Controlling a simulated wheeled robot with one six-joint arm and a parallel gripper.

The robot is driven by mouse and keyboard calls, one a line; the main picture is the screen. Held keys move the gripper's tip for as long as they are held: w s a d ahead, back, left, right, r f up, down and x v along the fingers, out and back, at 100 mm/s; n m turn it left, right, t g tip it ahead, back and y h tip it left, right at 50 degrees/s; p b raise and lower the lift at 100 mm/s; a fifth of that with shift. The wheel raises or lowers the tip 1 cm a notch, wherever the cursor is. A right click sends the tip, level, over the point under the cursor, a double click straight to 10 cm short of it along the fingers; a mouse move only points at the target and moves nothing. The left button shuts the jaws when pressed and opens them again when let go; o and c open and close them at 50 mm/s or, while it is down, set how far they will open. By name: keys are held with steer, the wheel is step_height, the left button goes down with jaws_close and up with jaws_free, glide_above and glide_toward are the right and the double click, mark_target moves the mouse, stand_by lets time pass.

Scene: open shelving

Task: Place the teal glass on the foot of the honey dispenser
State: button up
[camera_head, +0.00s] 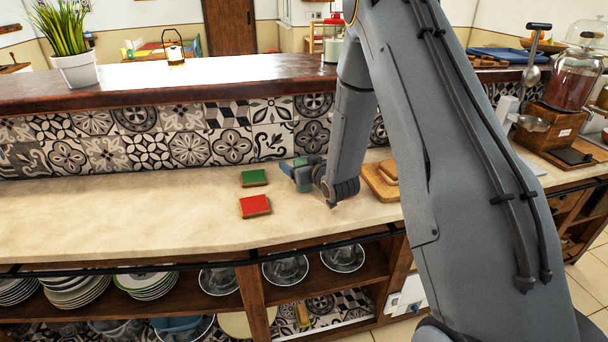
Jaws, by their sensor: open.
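My gripper (296,171) is low over the pale counter, left of my arm, with its fingers pointing left. It is open. A small teal shape (304,180), which looks like the teal glass, shows at the fingers, partly hidden by them; I cannot tell whether they touch it. The honey dispenser (574,82) stands at the far right, with a clear jar of dark amber content on a wooden body. Its dark foot (573,156) projects low at the front and looks bare.
A green tile (254,177) and a red tile (255,207) lie left of my gripper. Wooden boards (378,185) lie to its right, partly behind my arm. A metal scoop-like tool (531,75) stands beside the dispenser. The tiled wall and raised ledge (190,82) bound the counter behind.

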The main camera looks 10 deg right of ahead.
steer(key=shift+c, duration=0.2)
steer(key=c, duration=1.3)
steer(key=shift+c, duration=0.2)
